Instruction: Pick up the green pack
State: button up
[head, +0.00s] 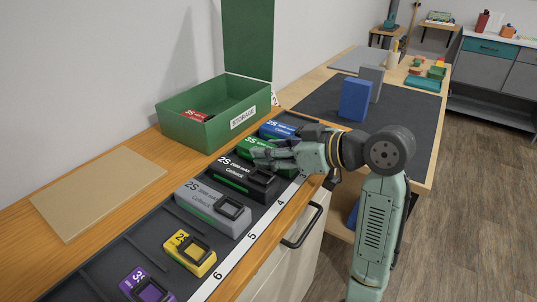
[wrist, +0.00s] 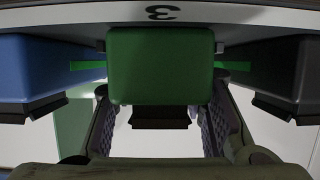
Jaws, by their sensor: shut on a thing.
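The green pack (head: 247,143) sits in the row of packs in the dark tray, between the blue pack and the black pack. My gripper (head: 268,156) is over it and hides much of it in the head view. In the wrist view the green pack (wrist: 160,65) fills the space between the two fingers of my gripper (wrist: 160,120). The fingers are shut on it, one along each side. An upside-down 3 marks the rim beside it. I cannot tell whether the pack is clear of the tray floor.
Close neighbours are the blue pack (head: 278,130) and the black pack (head: 242,178). Grey (head: 213,207), yellow (head: 189,253) and purple (head: 147,287) packs follow nearer. An open green storage box (head: 214,130) with a red pack (head: 196,116) inside stands behind. A tan board (head: 98,194) lies left.

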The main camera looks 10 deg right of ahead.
aim_at(263, 146)
grip_shut()
jog(key=shift+r, duration=0.15)
jog(key=shift+r, duration=0.6)
notch_tip(263, 146, up, 8)
jog(key=shift+f+b, duration=0.2)
jog(key=shift+b, duration=0.15)
jog(key=w+a+r, duration=0.3)
jog(key=w+a, duration=0.3)
jog(key=w, duration=0.3)
jog(key=w+f+p, duration=0.1)
jog(key=w+p, duration=0.1)
jog(key=w, duration=0.3)
jog(key=w+f+p, duration=0.1)
jog(key=w+f, duration=0.1)
jog(key=w, duration=0.3)
jog(key=w+d+f+p, duration=0.1)
jog(key=w+f+p, duration=0.1)
jog(key=w, duration=0.3)
jog(key=shift+f+p, duration=0.15)
jog(key=shift+p, duration=0.2)
jog(key=shift+f, duration=0.1)
